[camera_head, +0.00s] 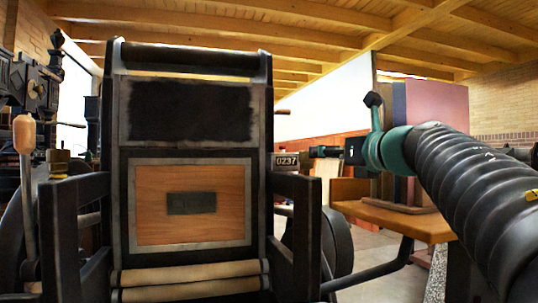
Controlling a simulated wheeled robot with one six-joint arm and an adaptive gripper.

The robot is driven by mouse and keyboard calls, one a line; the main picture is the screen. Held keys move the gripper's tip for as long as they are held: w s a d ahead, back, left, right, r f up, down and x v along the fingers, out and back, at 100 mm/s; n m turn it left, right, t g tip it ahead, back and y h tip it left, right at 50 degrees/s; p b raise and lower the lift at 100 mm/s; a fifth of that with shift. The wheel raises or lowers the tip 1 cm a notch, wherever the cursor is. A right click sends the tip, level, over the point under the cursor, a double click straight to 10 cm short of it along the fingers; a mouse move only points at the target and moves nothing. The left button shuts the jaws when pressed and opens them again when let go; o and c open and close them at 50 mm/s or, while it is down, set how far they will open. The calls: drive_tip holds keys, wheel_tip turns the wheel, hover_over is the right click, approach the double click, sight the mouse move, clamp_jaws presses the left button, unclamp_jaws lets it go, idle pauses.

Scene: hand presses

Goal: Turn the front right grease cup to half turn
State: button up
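The front of a black hand press (190,61) fills the left and middle of the head view. A brass, cup-like fitting (58,160) sits at its front left, above the left side frame. I cannot make out a matching grease cup at the front right, above the right side frame (295,215). My arm comes in from the right, with a ribbed black sleeve and a teal wrist. What looks like my gripper (325,152) points left, close to the small counter plate reading 0237 (287,160). Its fingers are too small and dark to tell whether they are open.
A wooden-topped table (405,219) with upright coloured boards (436,130) stands behind my arm. A dark bar (370,276) runs out low from the press's right side. A wooden-handled lever (25,135) rises at far left. Some floor is clear at lower right.

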sight(307, 152)
drive_tip(key=x, duration=0.9)
drive_tip(key=shift+w, duration=0.1)
drive_tip(key=c, duration=1.2)
drive_tip(key=shift+o, duration=0.2)
drive_tip(key=shift+p, duration=0.4)
